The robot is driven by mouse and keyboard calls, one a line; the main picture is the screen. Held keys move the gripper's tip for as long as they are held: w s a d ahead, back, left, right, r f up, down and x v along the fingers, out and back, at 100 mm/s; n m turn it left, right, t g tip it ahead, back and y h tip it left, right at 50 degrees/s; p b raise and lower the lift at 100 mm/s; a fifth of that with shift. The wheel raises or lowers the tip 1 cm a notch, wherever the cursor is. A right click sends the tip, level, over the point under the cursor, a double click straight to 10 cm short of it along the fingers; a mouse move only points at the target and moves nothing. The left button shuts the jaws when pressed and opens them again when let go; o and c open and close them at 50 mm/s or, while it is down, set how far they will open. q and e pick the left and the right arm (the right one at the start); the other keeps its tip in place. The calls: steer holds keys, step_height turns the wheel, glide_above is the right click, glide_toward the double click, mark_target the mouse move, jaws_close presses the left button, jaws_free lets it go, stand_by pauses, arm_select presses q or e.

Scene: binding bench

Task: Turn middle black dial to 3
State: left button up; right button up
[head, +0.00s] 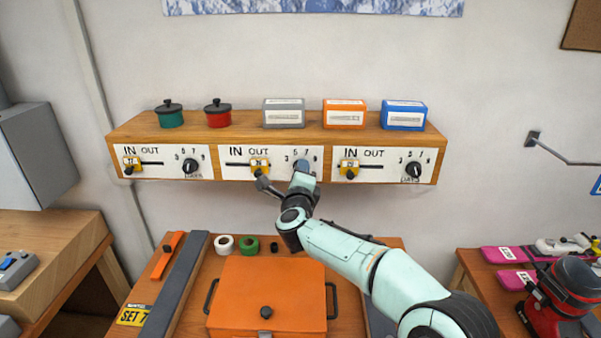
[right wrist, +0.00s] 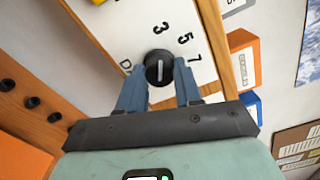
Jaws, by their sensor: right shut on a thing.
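The middle panel (head: 237,153) on the wooden shelf has an IN/OUT slider with a yellow tag (head: 260,165) and a numbered dial. My right gripper (head: 302,168) is at that dial and covers it in the head view. In the right wrist view, the middle black dial (right wrist: 158,66) sits between the two blue fingers of my right gripper (right wrist: 160,84), which are shut on it. The dial's white mark runs up and down in the picture, in line with the 3. Which end points cannot be told. My left gripper is not in view.
Similar panels with black dials flank it, the left dial (head: 190,166) and the right dial (head: 413,170). Pots and boxes stand on the shelf (head: 245,135) above. An orange case (head: 266,290) lies on the bench below.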

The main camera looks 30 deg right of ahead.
stand_by(0.3)
steer(key=o, duration=1)
steer(key=shift+o, duration=0.2)
arm_select(q)
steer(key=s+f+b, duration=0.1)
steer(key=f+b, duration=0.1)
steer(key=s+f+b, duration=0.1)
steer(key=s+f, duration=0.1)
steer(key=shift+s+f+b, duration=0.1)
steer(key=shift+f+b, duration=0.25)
steer(key=shift+b, duration=0.05)
arm_select(e)
steer(key=v, duration=1.3)
steer(key=shift+s, duration=0.2)
